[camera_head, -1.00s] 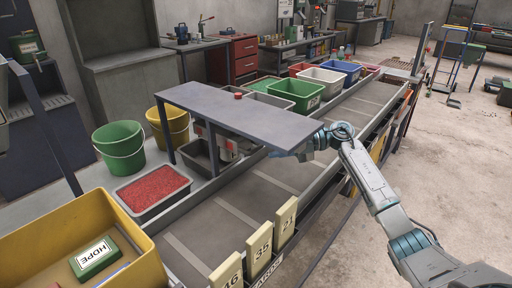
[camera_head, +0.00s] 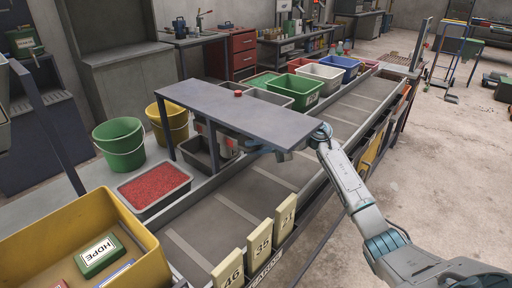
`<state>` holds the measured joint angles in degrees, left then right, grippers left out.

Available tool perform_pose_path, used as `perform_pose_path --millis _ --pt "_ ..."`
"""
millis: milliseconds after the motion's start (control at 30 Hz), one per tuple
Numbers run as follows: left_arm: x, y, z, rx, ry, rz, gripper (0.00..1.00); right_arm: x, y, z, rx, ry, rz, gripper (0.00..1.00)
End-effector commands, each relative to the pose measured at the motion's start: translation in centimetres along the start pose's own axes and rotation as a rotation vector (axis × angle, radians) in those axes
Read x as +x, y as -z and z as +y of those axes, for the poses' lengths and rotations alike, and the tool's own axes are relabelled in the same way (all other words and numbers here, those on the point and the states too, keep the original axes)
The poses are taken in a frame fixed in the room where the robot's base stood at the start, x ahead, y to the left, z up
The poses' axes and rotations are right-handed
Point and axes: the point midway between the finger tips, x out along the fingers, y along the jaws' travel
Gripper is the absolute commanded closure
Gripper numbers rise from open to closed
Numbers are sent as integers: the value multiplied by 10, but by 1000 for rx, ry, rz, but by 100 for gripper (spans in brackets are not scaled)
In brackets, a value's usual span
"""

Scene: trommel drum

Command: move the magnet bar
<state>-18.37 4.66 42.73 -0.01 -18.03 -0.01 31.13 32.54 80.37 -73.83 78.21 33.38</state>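No separate magnet bar can be made out. A long dark grey flat plate (camera_head: 232,112) on legs stands across the belt, with a small red knob (camera_head: 238,93) at its far edge; I cannot tell whether it is the bar or covers it. My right arm comes in from the lower right. Its wrist is at the plate's right end, and my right gripper (camera_head: 266,150) reaches in beneath the near edge. The plate hides its fingers, so I cannot tell whether they are open or hold anything. My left gripper is not in view.
The conveyor belt (camera_head: 222,218) runs beneath the plate. A yellow crate (camera_head: 150,262), a tray of red granules (camera_head: 153,187), green (camera_head: 120,145) and yellow buckets (camera_head: 170,122) stand at left. Numbered cards (camera_head: 260,242) line the near edge. Several coloured bins stand beyond.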

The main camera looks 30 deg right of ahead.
Motion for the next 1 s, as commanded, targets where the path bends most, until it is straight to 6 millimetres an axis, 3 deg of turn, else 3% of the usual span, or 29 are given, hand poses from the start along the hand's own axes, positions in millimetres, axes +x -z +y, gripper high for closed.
perform_pose_path --millis 200,300,467,800,833,900,1000 --pt "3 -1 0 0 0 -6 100 5 -5 -2 3 1 -1 100" --pt "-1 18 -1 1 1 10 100 15 -16 0 2 -1 -2 100" --pt "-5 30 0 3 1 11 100 28 -29 5 2 1 -1 100" --pt "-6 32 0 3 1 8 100 31 -31 4 3 7 -1 100" --pt "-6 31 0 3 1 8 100 31 -31 4 3 7 0 81" --pt "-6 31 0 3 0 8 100 31 -31 5 3 6 0 67" --pt "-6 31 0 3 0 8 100 31 -31 5 3 5 0 66"
